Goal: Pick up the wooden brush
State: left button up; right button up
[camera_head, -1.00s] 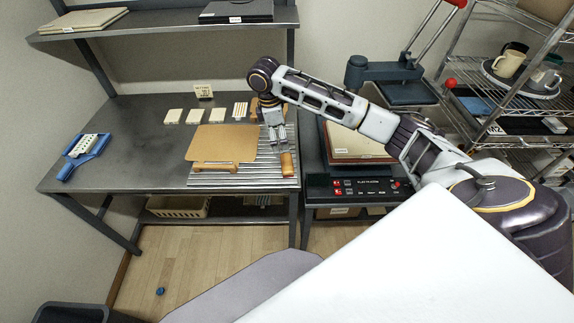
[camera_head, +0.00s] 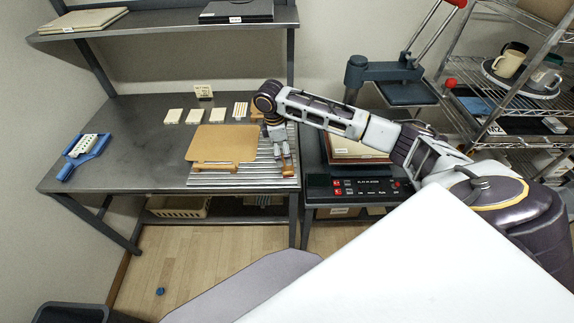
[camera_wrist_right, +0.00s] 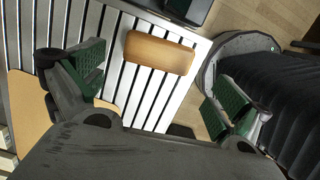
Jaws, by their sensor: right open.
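The wooden brush (camera_wrist_right: 160,52) is a tan, rounded block lying on a ribbed metal rack in the right wrist view. It lies ahead of the two spread fingers of my right gripper (camera_wrist_right: 155,85), with no finger visibly touching it. In the head view my right gripper (camera_head: 281,157) is low over the right side of the rack (camera_head: 240,181) and covers much of the brush. My left gripper is not in view.
A tan board (camera_head: 222,143) lies on the rack left of my right gripper. A blue tool (camera_head: 84,156) is at the table's left end. Pale tiles (camera_head: 173,116) and a small sign (camera_head: 203,91) stand behind. A press (camera_head: 372,186) is to the right.

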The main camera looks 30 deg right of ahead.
jog(key=shift+d+f, duration=0.1)
jog(key=shift+f, duration=0.65)
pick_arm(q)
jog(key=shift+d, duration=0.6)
pick_arm(e)
jog(key=shift+f, duration=0.15)
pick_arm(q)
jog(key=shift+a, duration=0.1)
pick_arm(e)
jog(key=shift+s+d+f, duration=0.1)
jog(key=shift+f, duration=0.05)
